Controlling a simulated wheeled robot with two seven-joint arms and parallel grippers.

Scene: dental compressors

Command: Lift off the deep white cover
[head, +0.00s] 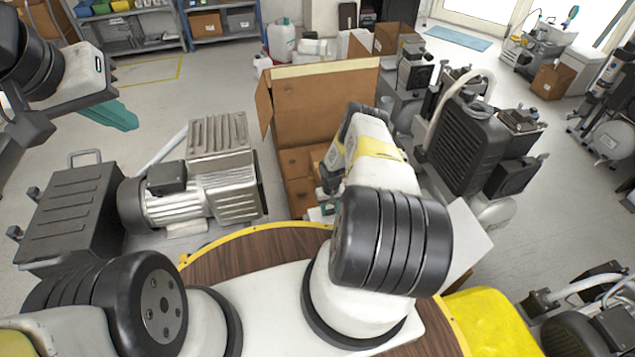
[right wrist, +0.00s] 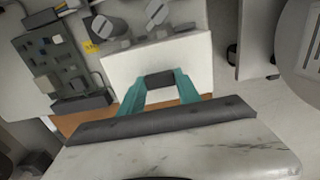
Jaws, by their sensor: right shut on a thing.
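A white, flat-faced piece that looks like the deep white cover (right wrist: 190,55) fills the middle of the right wrist view. A short dark grip on it sits between the teal fingers of my right gripper (right wrist: 159,78), which are shut on it. In the head view my right arm reaches out over the open carton and hides most of this gripper. A white panel (head: 470,240) shows partly behind that arm; I cannot tell if it is the same piece. My left gripper (head: 118,116) hangs at the left above the floor, apart from everything; its finger gap is unclear.
An open cardboard carton (head: 322,100) stands ahead. A silver motor unit (head: 215,170) and a dark ribbed case (head: 70,215) stand at the left. Compressors (head: 468,140) crowd the right. A yellow-edged wooden surface (head: 240,252) lies close in front. Floor at the upper left is clear.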

